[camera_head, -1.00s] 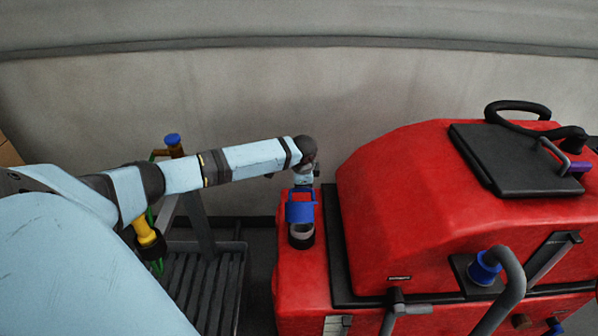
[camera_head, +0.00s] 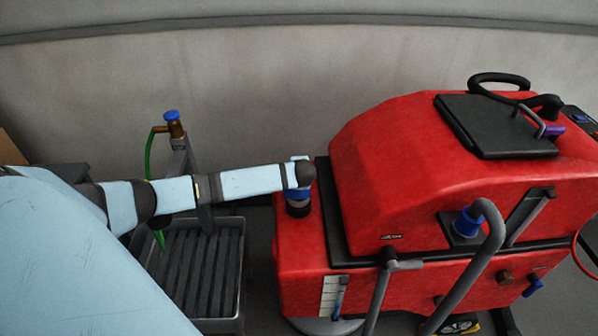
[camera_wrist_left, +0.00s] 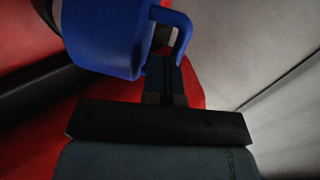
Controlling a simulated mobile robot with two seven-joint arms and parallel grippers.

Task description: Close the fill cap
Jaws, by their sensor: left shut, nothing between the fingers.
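The blue fill cap (camera_head: 298,194) is at the filler neck (camera_head: 298,209) on the left end of the red scrubber (camera_head: 410,180). My left wrist hides much of it in the head view. In the left wrist view the cap (camera_wrist_left: 108,38) is large at the top, with a curved blue lug on its right side. My left gripper (camera_wrist_left: 164,68) is shut and empty, its tips close to the cap's lower edge. I cannot tell whether they touch it, or how far the cap is tilted from the neck. My right gripper is not in view.
A black lid (camera_head: 495,125) with a hose lies on top of the scrubber. A grey bent pipe (camera_head: 470,270) and a blue fitting stand at its front. A grey slatted tray (camera_head: 195,265) with a post and green hose stands left. A wall (camera_head: 260,95) closes the back.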

